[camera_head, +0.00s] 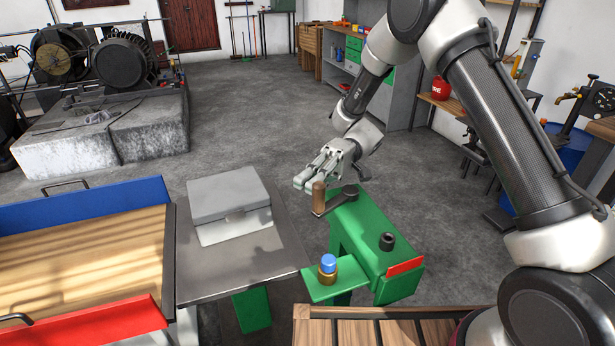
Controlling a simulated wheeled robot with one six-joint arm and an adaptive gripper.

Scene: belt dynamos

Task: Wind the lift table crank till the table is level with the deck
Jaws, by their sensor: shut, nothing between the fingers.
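The lift table (272,282) is a dark grey plate with a grey metal box (230,200) on it. The wood-floored deck (80,255), with blue and red sides, lies left, right against the plate. The height difference between plate and deck is hard to tell from this angle. The crank is a dark arm (335,200) on top of a green housing (365,232), with an upright brown handle (319,198) at its left end. My gripper (303,182) is shut and empty, its fingertips just behind and left of the handle top. I cannot tell whether they touch it.
A blue-topped brass piece (328,267) stands on a green shelf beside the housing, and a black knob (387,241) sits on its near end. A slatted wooden surface (350,330) is at the front. Open grey floor (240,110) lies behind; a belt machine (125,62) stands back left.

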